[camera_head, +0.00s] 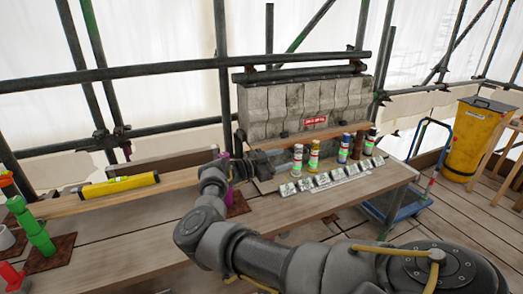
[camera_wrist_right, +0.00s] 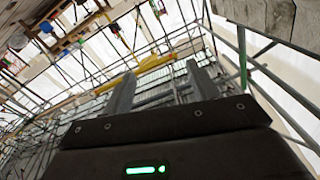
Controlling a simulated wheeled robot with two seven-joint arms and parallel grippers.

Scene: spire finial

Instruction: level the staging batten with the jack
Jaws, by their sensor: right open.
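The staging batten (camera_head: 70,203) is a long pale wooden board running across the bench, with a yellow spirit level (camera_head: 118,186) lying on it. A stepped green post (camera_head: 36,230) stands on a brown pad near its left end. A purple post (camera_head: 237,197), partly hidden behind my right arm, stands on another brown pad toward the right; I cannot tell which post is the jack. My right gripper (camera_head: 250,167) is beside the purple post's upper part. In the right wrist view, its fingers (camera_wrist_right: 162,88) are apart with nothing between them. My left gripper is out of view.
Several bottles (camera_head: 314,155) stand behind a row of small metallic blocks (camera_head: 318,181) on the bench's right. A grey stone block (camera_head: 300,105) rises behind. Scaffold poles cross the back. A yellow bin (camera_head: 475,140) stands far right.

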